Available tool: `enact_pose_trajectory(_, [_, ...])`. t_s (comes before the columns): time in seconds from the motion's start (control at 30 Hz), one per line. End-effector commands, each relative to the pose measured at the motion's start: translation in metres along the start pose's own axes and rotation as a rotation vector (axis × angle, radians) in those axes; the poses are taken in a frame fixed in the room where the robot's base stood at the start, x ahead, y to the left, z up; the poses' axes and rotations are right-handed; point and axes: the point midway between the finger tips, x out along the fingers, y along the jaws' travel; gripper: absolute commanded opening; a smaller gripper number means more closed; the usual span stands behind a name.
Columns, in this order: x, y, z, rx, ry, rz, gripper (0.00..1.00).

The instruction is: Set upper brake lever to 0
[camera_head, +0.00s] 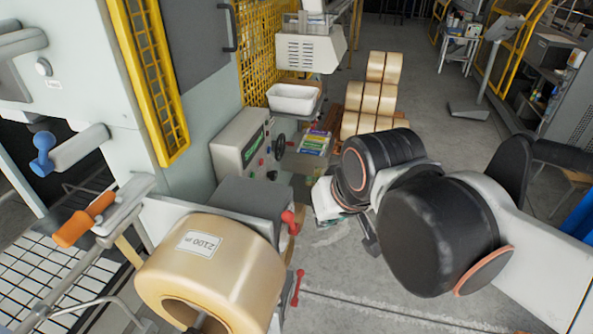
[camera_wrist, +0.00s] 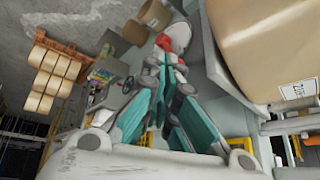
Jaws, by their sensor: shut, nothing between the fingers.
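The upper brake lever (camera_head: 290,222) is a red handle on the grey unit behind the large tan tape roll (camera_head: 210,262). A second red lever (camera_head: 298,287) sits lower, on the right side of the roll. My gripper (camera_head: 322,205) is to the right of the upper lever and partly hidden by my dark arm. In the wrist view, the teal fingers of my gripper (camera_wrist: 163,68) are closed together and empty. A red lever end (camera_wrist: 176,36) shows just beyond the fingertips; I cannot tell whether they touch. No scale or 0 mark is readable.
The tape roll also fills the upper right of the wrist view (camera_wrist: 265,45). A grey control box (camera_head: 243,150) with a handwheel (camera_head: 279,147) stands behind the levers. An orange handle (camera_head: 85,220) is at the left. Stacked tan rolls (camera_head: 372,97) stand farther back. Open floor lies to the right.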

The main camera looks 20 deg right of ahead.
Motion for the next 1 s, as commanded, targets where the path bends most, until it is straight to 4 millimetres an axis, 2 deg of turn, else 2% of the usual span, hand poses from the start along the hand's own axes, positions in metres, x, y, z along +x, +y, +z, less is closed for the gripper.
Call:
enact_pose_trajectory(0.03, [-0.018,-0.001,-0.021,0.029,-0.023,0.002,0.00])
enact_pose_trajectory(0.07, [-0.022,-0.001,-0.029,0.050,-0.041,0.004,0.00])
enact_pose_trajectory(0.27, [-0.021,0.000,-0.065,0.197,-0.160,0.023,0.00])
enact_pose_trajectory(0.47, [-0.005,0.003,-0.101,0.359,-0.292,0.057,0.00])
enact_pose_trajectory(0.7, [0.025,0.009,-0.140,0.549,-0.449,0.120,0.00])
enact_pose_trajectory(1.0, [0.051,0.016,-0.162,0.683,-0.561,0.180,0.00])
